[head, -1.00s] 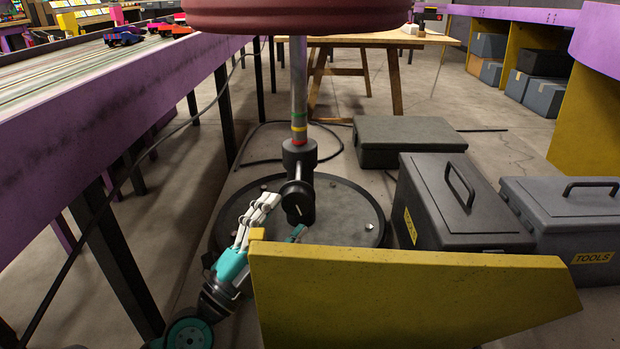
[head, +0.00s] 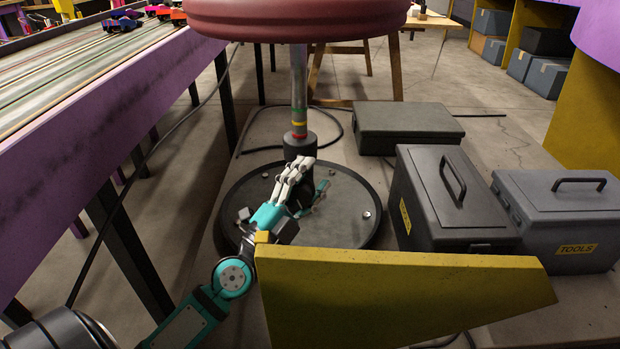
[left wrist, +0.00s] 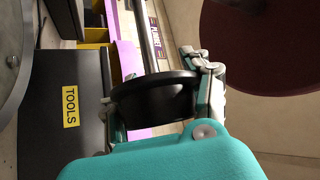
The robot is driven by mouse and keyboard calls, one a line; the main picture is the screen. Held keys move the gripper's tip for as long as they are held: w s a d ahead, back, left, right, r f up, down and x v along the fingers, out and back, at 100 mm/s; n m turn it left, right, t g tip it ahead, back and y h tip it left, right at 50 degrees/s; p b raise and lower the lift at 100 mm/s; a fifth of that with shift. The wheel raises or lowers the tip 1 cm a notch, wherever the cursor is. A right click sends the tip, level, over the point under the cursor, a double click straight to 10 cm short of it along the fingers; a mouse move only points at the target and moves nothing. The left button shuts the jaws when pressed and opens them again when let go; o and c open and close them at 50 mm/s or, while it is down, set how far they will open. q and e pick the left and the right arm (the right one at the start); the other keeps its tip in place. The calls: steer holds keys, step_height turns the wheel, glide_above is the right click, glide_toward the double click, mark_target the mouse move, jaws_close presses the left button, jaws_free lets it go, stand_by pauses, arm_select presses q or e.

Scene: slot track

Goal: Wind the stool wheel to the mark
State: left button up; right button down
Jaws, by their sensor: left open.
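The stool has a dark red round seat (head: 290,18), a metal post (head: 299,85) with green, yellow and red bands, and a round black base (head: 345,215). The bands show just above the black collar (head: 300,147). The black wheel (left wrist: 155,100) sits between the fingers of my left gripper in the left wrist view. In the head view my left gripper (head: 308,180) is in front of the post, below the collar, and hides most of the wheel. Its fingers are open, one on each side of the wheel; I cannot tell whether they touch it. My right gripper is out of view.
A yellow panel (head: 400,300) stands in front, close to my left forearm. A dark toolbox (head: 455,205), a grey toolbox (head: 560,215) and a low green-grey case (head: 408,128) stand to the right. The purple-sided track table (head: 110,120) runs along the left.

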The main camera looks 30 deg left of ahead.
arm_select(q)
jaws_close()
steer(key=shift+f, duration=0.1)
stand_by(0.6)
